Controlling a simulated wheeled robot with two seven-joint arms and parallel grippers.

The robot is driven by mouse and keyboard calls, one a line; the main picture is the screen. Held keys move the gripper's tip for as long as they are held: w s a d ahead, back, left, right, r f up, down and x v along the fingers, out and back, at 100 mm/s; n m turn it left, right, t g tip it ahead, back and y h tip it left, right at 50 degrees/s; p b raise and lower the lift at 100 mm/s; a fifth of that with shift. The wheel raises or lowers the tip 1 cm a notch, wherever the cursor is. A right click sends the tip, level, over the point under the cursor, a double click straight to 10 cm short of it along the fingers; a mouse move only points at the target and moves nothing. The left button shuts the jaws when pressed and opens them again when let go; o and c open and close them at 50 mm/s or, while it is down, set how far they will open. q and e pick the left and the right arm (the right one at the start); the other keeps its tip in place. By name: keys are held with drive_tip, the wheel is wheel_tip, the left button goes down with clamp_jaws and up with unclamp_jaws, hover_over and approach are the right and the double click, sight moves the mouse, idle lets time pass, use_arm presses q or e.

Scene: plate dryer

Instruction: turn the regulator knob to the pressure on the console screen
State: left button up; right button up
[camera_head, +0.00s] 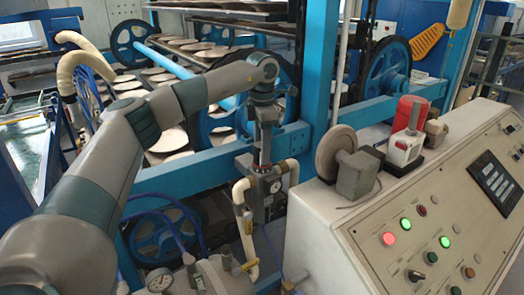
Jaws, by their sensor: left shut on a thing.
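The regulator (258,200) is a grey block with a small round gauge (276,187), mounted below the blue beam at the picture's middle. My left arm reaches in from the left and bends down over it. My left gripper (265,158) points down and is shut on the regulator knob at the top of the block. The knob is mostly hidden by the fingers; a bit of red shows there. The gauge needle is too small to read. The console screen (494,182) is a dark panel at the right, its figures unreadable. My right gripper is not in view.
The console (330,225) stands close to the right of the regulator, with lit red and green buttons. A pale hose (240,215) runs down beside the regulator. A blue frame (318,70) and a rack of plates (165,125) stand behind.

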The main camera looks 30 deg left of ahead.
use_arm(q)
drive_tip(key=shift+r+m, duration=0.1)
drive_tip(key=shift+m, duration=1.5)
drive_tip(key=o, duration=1.1)
drive_tip(key=shift+c, duration=0.2)
